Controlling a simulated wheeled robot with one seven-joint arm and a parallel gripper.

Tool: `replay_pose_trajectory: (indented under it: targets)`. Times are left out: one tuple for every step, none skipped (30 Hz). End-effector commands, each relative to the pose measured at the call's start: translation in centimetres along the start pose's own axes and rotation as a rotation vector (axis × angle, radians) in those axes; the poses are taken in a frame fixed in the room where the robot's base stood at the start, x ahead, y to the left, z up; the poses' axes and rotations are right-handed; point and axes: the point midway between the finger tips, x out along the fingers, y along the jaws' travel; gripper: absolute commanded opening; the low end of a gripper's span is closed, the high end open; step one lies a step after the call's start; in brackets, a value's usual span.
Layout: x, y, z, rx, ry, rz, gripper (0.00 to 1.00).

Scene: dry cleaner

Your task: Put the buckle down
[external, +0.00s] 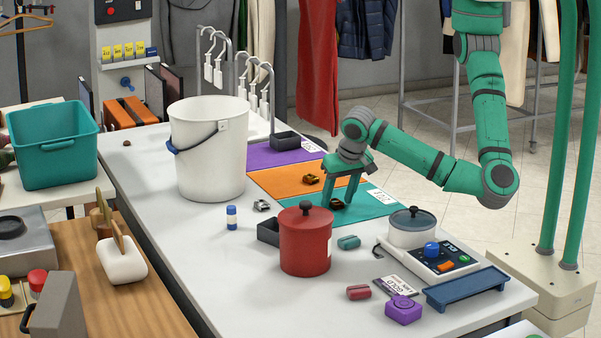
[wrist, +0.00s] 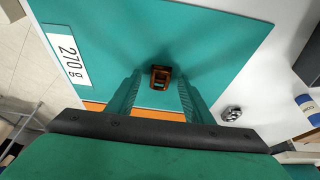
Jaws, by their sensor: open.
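A brown buckle (wrist: 160,77) lies on the teal mat (wrist: 225,30) in the wrist view, and it shows dark between my fingers in the external view (external: 337,204). My gripper (external: 340,203) is open and points down over the teal mat (external: 375,207). In the wrist view its two fingers (wrist: 159,98) stand apart, one on each side of the buckle. Whether they touch it is hard to tell. Another brown buckle (external: 311,179) lies on the orange mat (external: 275,183). A silver buckle (external: 262,205) lies on the white table, and probably shows in the wrist view (wrist: 231,113).
A red lidded pot (external: 305,245) and a dark tray (external: 268,231) stand left of my gripper. A scale (external: 440,262) bearing a white pot (external: 412,232) stands to the right. A purple mat (external: 270,154) and a white bucket (external: 207,150) are farther back. A 270 g label (wrist: 67,62) lies on the teal mat.

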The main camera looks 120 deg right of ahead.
Motion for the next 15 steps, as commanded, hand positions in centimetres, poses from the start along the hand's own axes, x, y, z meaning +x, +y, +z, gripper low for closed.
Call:
replay_pose_trajectory:
  targets:
    - [0.02, -0.01, 0.02, 0.000, 0.000, 0.000, 0.47]
    - [0.01, -0.01, 0.02, 0.000, 0.000, 0.000, 0.47]
    - [0.00, 0.00, 0.01, 0.000, 0.000, 0.000, 0.47]
    - [0.00, 0.00, 0.02, 0.000, 0.000, 0.000, 0.47]
    - [0.00, 0.00, 0.01, 0.000, 0.000, 0.000, 0.47]
    - [-0.01, 0.00, 0.01, 0.000, 0.000, 0.000, 0.37]
    - [-0.01, 0.00, 0.01, 0.000, 0.000, 0.000, 0.30]
    - [-0.01, 0.00, 0.02, 0.000, 0.000, 0.000, 0.23]
    - [-0.01, 0.00, 0.01, 0.000, 0.000, 0.000, 0.13]
    - [-0.01, 0.00, 0.01, 0.000, 0.000, 0.000, 0.06]
    - [-0.01, 0.00, 0.01, 0.000, 0.000, 0.000, 0.03]
    - [-0.02, 0.00, 0.01, 0.000, 0.000, 0.000, 0.03]
    - [-0.02, 0.01, 0.01, 0.000, 0.000, 0.000, 0.03]
    - [-0.02, 0.01, 0.01, 0.000, 0.000, 0.000, 0.00]
    - [-0.02, 0.00, 0.01, 0.000, 0.000, 0.000, 0.00]
